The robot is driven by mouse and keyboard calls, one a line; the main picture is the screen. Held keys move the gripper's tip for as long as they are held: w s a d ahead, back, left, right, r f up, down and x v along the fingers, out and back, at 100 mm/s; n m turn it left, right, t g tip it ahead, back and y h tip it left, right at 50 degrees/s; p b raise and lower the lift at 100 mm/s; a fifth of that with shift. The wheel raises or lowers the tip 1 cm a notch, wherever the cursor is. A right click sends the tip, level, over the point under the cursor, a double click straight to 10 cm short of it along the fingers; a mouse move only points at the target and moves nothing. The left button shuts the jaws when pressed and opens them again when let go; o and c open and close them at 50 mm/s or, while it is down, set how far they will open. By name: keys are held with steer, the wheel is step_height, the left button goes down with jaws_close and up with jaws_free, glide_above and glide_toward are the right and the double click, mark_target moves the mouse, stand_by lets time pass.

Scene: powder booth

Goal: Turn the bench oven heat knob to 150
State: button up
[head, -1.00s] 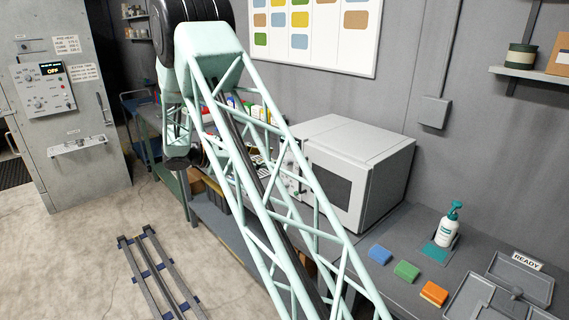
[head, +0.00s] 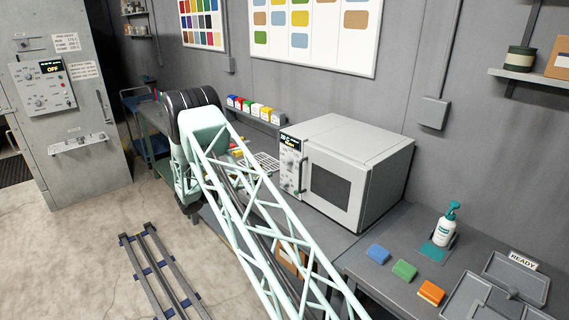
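The bench oven (head: 358,173) is a white box with a dark door window, standing on the grey bench against the wall. Its control panel (head: 291,161) is on the left of its front, with a small lit display at the top and knobs below. The knobs are too small for me to read a setting. My arm's pale green lattice link runs up from the bottom of the head view to a dark joint left of the oven. My gripper is not visible; the arm's far end is hidden behind that joint.
Several coloured jars (head: 256,108) stand behind the arm. A large cabinet (head: 66,103) showing OFF is at left.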

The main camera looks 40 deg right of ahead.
mark_target(285, 163)
steer(key=shift+w+f, duration=0.35)
steer(key=shift+f, duration=0.15)
steer(key=shift+d, duration=0.2)
steer(key=shift+w+d+p, duration=0.2)
steer(key=shift+d+p, duration=0.7)
steer(key=shift+d, duration=5.85)
steer(key=c, duration=0.9)
steer(key=shift+o, duration=0.2)
